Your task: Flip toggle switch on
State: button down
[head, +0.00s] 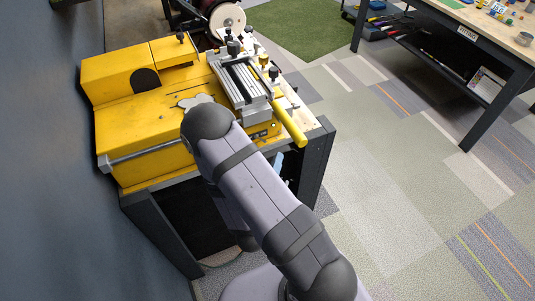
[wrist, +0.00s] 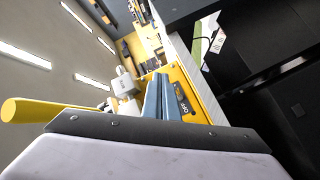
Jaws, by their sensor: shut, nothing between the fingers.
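The yellow machine (head: 150,165) stands on a dark-framed bench. A dark switch plate (wrist: 184,102) with white lettering is on its yellow face in the wrist view; a dark plate (head: 262,134) also shows on the machine's front in the head view. I cannot make out the toggle lever or its position. My gripper (wrist: 161,82) shows as blue fingers, shut and empty, close beside the plate in the wrist view. I cannot tell whether they touch it. In the head view only a bit of blue gripper (head: 278,163) shows below the machine's front; my arm hides the rest.
A yellow handle (head: 288,124) sticks out from the grey clamp (head: 240,80) on top of the machine, above my gripper. A wall is close on the left. A workbench (head: 485,35) stands at upper right. The carpeted floor between is clear.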

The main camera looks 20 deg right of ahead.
jog(key=shift+s+d+r, duration=0.1)
jog(key=shift+s+d, duration=0.05)
jog(key=shift+s, duration=0.35)
jog(key=shift+s+d+r, duration=0.1)
jog(key=shift+s, duration=0.35)
jog(key=w+a+f+m+g+y, duration=0.1)
jog(key=a+f+m+g+y, duration=0.15)
jog(key=a+y, duration=0.3)
jog(key=w+a+f+m+g+y, duration=0.1)
jog(key=a+f+m+g+y, duration=0.1)
jog(key=a+g+y, duration=0.3)
jog(key=s+r+g, duration=0.2)
jog(key=s+r, duration=0.2)
jog(key=s, duration=0.3)
jog(key=s+r+n+g, duration=0.1)
jog(key=s+r+g, duration=0.2)
jog(key=s+r, duration=0.2)
jog(key=s, duration=0.3)
jog(key=shift+a, duration=0.25)
